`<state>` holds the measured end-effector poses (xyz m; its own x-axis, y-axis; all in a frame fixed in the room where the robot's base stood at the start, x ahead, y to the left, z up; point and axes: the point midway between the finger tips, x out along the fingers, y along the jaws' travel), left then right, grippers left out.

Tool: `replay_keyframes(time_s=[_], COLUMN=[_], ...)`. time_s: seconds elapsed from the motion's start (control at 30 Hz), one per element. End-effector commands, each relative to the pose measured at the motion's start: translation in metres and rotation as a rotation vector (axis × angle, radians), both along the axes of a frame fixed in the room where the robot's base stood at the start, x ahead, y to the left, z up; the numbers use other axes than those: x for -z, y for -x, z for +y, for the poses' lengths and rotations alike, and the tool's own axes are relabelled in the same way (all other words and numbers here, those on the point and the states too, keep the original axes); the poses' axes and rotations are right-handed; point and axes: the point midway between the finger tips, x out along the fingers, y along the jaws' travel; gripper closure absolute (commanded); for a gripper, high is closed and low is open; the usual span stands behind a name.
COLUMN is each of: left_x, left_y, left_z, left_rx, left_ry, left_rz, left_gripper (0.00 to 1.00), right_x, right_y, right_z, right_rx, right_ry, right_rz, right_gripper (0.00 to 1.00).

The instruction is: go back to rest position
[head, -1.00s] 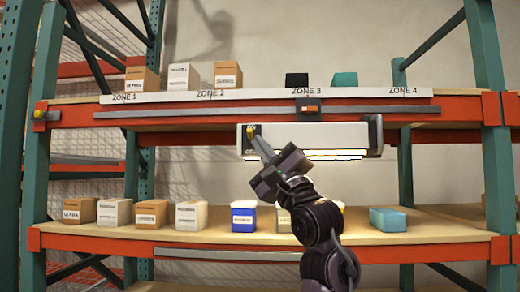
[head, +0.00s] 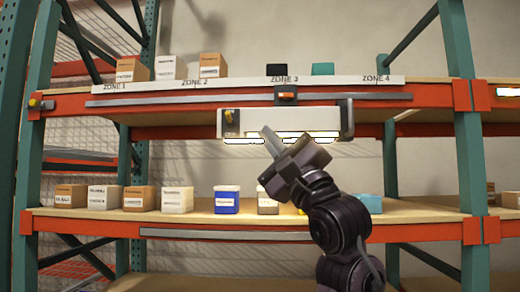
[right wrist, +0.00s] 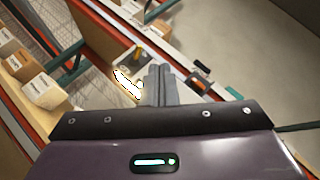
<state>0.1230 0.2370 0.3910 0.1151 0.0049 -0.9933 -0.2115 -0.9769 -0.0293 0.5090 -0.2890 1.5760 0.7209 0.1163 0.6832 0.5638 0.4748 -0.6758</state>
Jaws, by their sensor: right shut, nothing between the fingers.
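My right gripper (head: 270,137) is shut and empty. It is in front of the white LED console (head: 285,121), which hangs under the upper shelf below the zone labels, with its lamp strips lit. A yellow knob (head: 229,117) is on the console's left end, to the left of my fingertips. In the right wrist view my gripper's fingers (right wrist: 162,85) are together, with the bright lamp strip (right wrist: 128,84) to their left. My left gripper is not in view.
The upper shelf holds several boxes (head: 171,67) and a strip with zone labels. The lower shelf holds more boxes, a blue and white bin (head: 227,199) and a teal block (head: 369,203). Green posts (head: 470,190) stand at the sides. Open space lies before the shelves.

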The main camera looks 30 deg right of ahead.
Motion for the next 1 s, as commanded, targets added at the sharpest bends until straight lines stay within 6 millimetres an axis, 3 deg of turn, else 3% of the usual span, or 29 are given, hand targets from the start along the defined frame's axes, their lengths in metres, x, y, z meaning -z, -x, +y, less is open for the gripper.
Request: replay_keyframes(time_s=[0.3,0.73,0.87,0.97,1.0], left_x=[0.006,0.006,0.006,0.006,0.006], left_y=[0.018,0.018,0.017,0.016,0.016], left_z=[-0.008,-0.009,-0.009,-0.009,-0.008], left_rx=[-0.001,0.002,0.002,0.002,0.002], left_ry=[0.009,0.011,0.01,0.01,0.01], left_rz=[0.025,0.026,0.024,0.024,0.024], left_gripper=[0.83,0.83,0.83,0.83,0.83], right_x=[0.002,0.006,0.043,0.101,0.13], right_y=[0.009,0.006,-0.017,-0.046,-0.056], right_z=[0.001,0.001,0.003,0.006,0.008], right_rx=[-0.001,0.01,0.095,0.213,0.261], right_ry=[0.0,0.008,0.084,0.22,0.292], right_rz=[0.002,0.012,0.099,0.232,0.295], right_gripper=[1.0,1.0,1.0,1.0,1.0])
